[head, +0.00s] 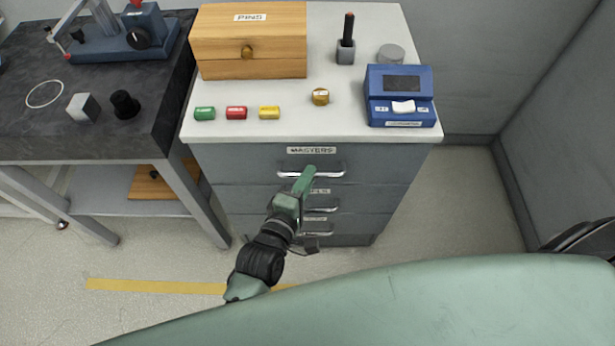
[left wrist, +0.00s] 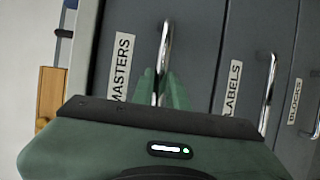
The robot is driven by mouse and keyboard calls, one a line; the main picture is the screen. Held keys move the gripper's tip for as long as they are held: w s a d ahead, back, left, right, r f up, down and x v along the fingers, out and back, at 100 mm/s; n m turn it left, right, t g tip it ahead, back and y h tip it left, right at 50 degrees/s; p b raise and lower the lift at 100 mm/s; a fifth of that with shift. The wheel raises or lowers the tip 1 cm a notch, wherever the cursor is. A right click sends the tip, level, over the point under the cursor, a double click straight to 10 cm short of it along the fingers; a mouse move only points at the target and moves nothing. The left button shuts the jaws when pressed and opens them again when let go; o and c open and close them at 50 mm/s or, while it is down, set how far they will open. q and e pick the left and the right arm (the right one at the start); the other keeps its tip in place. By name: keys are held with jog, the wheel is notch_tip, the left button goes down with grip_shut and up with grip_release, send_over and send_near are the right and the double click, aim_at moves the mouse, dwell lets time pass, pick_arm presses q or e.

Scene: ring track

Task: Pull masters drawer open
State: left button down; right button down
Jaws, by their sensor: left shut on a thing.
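The masters drawer (head: 240,165) is the top drawer of a grey cabinet, with a white MASTERS label (head: 311,150) and a chrome bar handle (head: 330,174). Its front looks flush with the drawers below, so it appears closed. My left gripper (head: 309,174) is shut on the handle near its middle. In the left wrist view the green fingers (left wrist: 161,92) lie on both sides of the handle (left wrist: 165,50), beside the MASTERS label (left wrist: 121,67). My right gripper is not in view.
Lower drawers labelled LABELS (left wrist: 233,88) and BLOCKS (left wrist: 295,101) have similar handles. On the cabinet top stand a wooden PINS box (head: 250,60), a blue device (head: 400,112) and small coloured cylinders (head: 237,113). A dark workbench (head: 60,135) stands left. Floor right of the cabinet is clear.

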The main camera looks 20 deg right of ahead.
pick_arm(q)
jog(key=s+a+p, duration=0.3)
jog(key=s, duration=0.8)
jog(key=s+a+p, duration=0.3)
jog(key=s, duration=0.9)
jog(key=shift+s+a, duration=0.15)
jog(key=shift+a, duration=0.2)
jog(key=c, duration=1.4)
grip_release()
jog(key=v, duration=0.8)
jog(key=shift+b, duration=0.3)
